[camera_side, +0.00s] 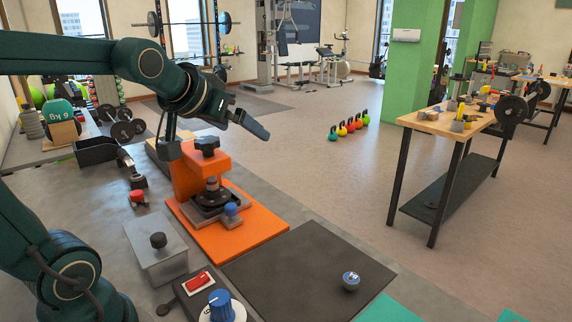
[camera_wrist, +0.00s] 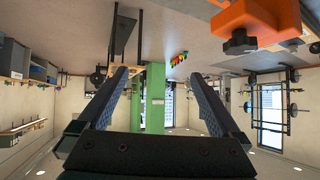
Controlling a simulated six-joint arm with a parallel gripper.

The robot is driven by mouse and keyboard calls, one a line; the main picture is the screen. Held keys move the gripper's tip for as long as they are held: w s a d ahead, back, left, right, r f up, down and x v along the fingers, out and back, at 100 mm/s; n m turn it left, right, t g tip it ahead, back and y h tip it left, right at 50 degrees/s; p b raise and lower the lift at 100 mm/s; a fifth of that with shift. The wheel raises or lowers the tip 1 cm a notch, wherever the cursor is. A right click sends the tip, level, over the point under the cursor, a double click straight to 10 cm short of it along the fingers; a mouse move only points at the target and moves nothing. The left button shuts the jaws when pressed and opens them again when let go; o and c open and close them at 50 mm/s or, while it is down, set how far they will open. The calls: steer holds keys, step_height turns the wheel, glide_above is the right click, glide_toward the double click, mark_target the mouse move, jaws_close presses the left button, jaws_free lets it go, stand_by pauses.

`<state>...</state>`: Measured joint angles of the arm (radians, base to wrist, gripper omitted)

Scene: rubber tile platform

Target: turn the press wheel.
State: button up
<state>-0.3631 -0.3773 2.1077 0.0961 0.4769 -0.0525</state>
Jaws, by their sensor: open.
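The orange press (camera_side: 187,172) stands on an orange base plate (camera_side: 250,222) left of centre in the side view. The press wheel is a dark lobed knob (camera_side: 207,144) on top of the press. It also shows in the wrist view (camera_wrist: 240,43), at the upper right, where the picture is upside down. My gripper (camera_side: 262,132) is above and to the right of the press wheel, apart from it. In the wrist view my gripper (camera_wrist: 162,75) shows two fingers spread wide with nothing between them.
A grey box with a black knob (camera_side: 158,240), a red switch (camera_side: 198,282) and a blue dial (camera_side: 220,305) stand in front. A dark mat (camera_side: 300,265) holds a small blue-topped round item (camera_side: 351,280). A black tray (camera_side: 96,151) lies left of the press. The air around my gripper is clear.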

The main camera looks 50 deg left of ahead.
steer(key=s+d+m+g+h, duration=0.2)
steer(key=s+d+h, duration=0.1)
steer(key=s+d, duration=0.4)
steer(key=shift+s+d+r+g, duration=0.25)
steer(key=shift+s+d+g, duration=0.05)
steer(key=shift+d, duration=0.4)
step_height(320, 180, up, 4)
steer(key=r+n+t+y, duration=0.1)
steer(key=n+t+y, duration=0.55)
steer(key=y, duration=0.45)
glide_above(202, 149)
steer(key=shift+g, duration=0.25)
steer(key=f, duration=1.4)
steer(key=shift+w+a+f, duration=0.15)
steer(key=shift+w+f, duration=0.05)
steer(key=shift+f, duration=0.1)
steer(key=shift+x, duration=2.6)
